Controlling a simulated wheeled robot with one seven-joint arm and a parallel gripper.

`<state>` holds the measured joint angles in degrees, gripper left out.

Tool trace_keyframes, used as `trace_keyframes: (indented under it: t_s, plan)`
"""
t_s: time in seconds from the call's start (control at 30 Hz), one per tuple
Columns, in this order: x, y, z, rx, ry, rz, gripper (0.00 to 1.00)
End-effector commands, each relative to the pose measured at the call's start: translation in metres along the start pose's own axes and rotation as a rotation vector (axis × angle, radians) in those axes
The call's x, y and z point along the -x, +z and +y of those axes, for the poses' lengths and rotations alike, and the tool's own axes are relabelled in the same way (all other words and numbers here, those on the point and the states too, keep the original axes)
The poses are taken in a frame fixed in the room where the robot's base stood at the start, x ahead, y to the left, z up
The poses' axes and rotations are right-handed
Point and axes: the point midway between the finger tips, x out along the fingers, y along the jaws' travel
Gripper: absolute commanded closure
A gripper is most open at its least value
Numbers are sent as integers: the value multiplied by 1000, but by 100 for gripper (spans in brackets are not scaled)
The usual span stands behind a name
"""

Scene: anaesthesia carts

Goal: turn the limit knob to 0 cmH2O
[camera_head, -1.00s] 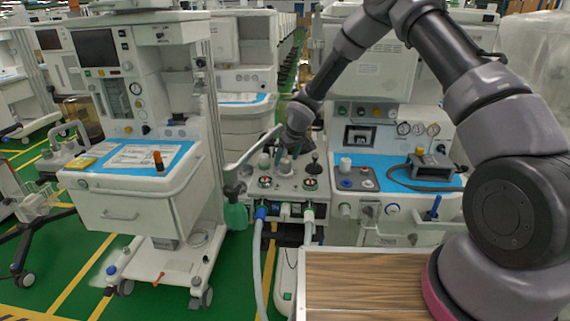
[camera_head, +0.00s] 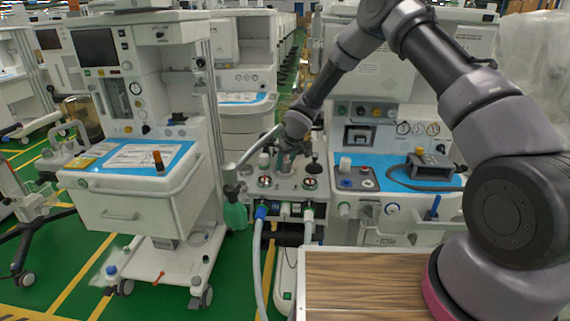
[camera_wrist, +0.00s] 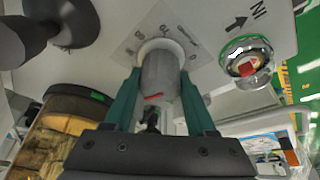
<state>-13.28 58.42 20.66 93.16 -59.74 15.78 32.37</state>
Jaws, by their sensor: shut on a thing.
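The limit knob (camera_wrist: 160,78) is a grey cylinder with a red mark on its side, seen in the wrist view. It stands on a pale panel with a printed scale plate (camera_wrist: 185,22) around its base. The scale's figures are only partly readable. My gripper (camera_wrist: 160,92) has its two green fingers on either side of the knob, shut on it. In the head view my gripper (camera_head: 290,158) is at the top of the grey-white valve block (camera_head: 287,188) in the middle, and the knob is mostly hidden there.
In the wrist view a round gauge (camera_wrist: 246,64) with an arrow label is right of the knob. A black knob (camera_wrist: 75,20) is at upper left and an amber canister (camera_wrist: 60,125) at lower left. In the head view a wooden top (camera_head: 365,285) lies in front.

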Motion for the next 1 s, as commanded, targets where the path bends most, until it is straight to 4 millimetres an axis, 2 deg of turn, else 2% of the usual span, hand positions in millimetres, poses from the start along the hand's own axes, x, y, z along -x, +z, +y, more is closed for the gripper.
trace_keyframes:
  t_s: [0.37,1.0]
  plan:
    - [0,0,2,148,-66,0,99]
    - [0,0,0,699,-295,1,99]
